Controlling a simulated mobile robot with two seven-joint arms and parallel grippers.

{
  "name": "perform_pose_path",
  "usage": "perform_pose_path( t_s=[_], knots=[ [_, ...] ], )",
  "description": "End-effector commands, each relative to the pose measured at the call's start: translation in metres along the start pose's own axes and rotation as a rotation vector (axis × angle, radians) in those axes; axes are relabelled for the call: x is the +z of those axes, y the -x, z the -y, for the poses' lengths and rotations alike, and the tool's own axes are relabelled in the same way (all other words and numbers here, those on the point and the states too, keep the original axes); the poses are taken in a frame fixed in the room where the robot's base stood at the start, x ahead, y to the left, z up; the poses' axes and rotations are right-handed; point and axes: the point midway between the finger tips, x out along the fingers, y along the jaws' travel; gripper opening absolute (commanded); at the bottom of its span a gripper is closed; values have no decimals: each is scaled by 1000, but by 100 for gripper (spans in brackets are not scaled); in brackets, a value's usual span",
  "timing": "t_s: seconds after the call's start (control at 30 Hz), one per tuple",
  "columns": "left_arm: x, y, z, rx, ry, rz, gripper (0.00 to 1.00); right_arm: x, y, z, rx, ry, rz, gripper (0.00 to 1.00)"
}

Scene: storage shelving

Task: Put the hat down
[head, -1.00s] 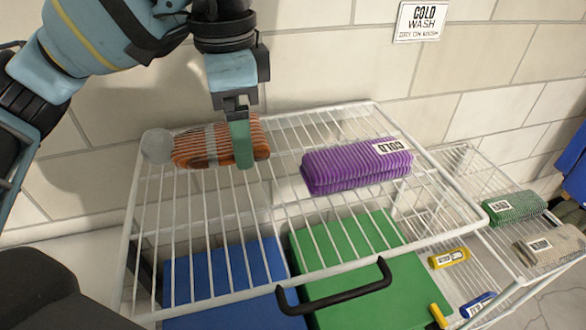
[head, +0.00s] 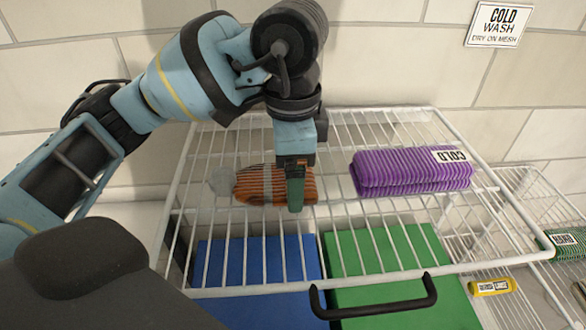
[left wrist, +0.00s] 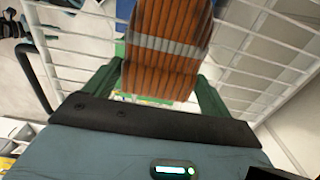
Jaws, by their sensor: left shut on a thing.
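The hat (head: 258,184) is orange and dark striped knit with a grey band and a grey pompom at its left end. It lies at or just above the white wire mesh shelf (head: 335,210), at its left part; I cannot tell whether it touches the wires. My left gripper (head: 296,190) points down at the hat's right end, its green fingers shut on it. In the left wrist view the hat (left wrist: 168,45) sits between the two green fingers (left wrist: 158,85). My right gripper is not in view.
A folded purple knit item (head: 410,172) labelled COLD lies on the same shelf to the right. Blue (head: 260,265) and green (head: 385,255) boxes stand below the mesh. A black handle (head: 375,300) is at the shelf's front. A COLD WASH sign (head: 498,24) hangs on the wall.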

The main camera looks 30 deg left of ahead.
Motion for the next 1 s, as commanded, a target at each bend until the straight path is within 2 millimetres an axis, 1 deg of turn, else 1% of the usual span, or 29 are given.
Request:
perform_pose_path(
  t_s=[0.2,0.33,0.37,0.4,0.5,0.77,0.87,0.97,1.0],
  knots=[
    [0,0,0,-1,-1,-1,60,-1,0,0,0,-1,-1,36],
    [0,-3,0,0,-1,0,60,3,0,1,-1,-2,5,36],
    [0,-3,0,0,-1,0,84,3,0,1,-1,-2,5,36],
    [0,-2,0,-1,-1,-1,89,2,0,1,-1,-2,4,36],
    [0,-2,0,-1,-1,-1,100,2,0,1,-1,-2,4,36],
    [0,0,0,-2,0,-1,100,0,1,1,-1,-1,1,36],
    [0,9,0,-5,0,-3,100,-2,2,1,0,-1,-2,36],
    [0,25,0,-7,0,-4,100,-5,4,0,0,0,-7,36],
    [0,33,0,-7,0,-5,100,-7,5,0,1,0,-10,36]
  ],
)
